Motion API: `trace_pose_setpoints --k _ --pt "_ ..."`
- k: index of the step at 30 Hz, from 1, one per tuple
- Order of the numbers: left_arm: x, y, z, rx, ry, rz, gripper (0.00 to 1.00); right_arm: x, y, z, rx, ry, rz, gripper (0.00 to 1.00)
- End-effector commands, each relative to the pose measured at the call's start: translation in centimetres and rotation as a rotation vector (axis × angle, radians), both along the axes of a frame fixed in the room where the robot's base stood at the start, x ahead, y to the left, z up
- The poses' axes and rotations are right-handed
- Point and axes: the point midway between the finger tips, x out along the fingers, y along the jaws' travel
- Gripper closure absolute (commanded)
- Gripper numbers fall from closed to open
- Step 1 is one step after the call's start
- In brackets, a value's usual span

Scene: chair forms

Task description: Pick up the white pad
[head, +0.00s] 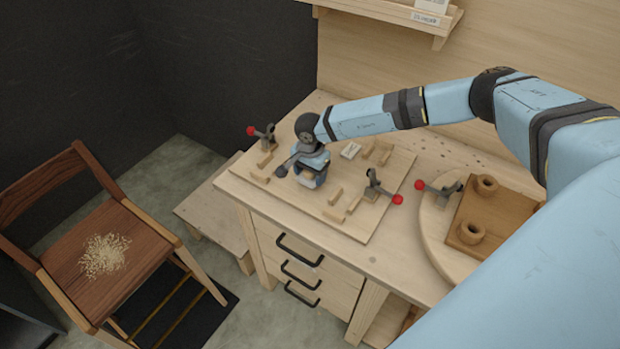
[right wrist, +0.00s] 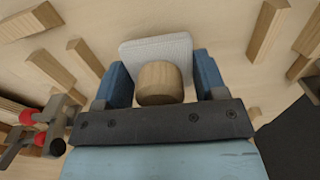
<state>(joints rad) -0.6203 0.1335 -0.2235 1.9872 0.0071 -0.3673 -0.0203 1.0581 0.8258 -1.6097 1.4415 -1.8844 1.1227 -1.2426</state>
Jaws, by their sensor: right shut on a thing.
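The white pad (right wrist: 156,47) shows in the right wrist view as a pale, finely textured block with a round wooden knob (right wrist: 160,83) in front of it. My right gripper (right wrist: 163,68) is shut on the pad, with one blue finger along each side. In the head view my right gripper (head: 309,180) points down over the wooden board (head: 370,222) on the workbench. There the gripper mostly hides the pad. I cannot tell whether the pad touches the board. My left gripper is not in view.
Wooden blocks (head: 335,194) stand around the gripper on the board. Red-tipped clamps stand at the back left (head: 264,135) and right (head: 376,186). A round board (head: 434,222) holds a wooden fixture (head: 498,215). A chair (head: 100,250) stands left.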

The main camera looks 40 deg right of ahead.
Motion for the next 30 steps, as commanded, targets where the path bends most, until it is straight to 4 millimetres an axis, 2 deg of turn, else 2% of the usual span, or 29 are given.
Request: trace_pose_setpoints --k 9,15,21,30 --pt "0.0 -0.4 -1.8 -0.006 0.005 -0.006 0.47 0.1 0.0 8.8 0.001 -0.006 0.001 0.59" --pt "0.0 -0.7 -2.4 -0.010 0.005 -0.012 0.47 0.1 0.0 13.8 0.001 -0.004 0.001 0.59" --pt "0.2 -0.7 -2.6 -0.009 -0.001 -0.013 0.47 0.1 0.0 16.8 0.000 -0.002 0.001 0.59" --pt "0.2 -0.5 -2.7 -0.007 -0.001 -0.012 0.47 0.0 0.0 17.8 -0.001 -0.001 0.001 0.59"
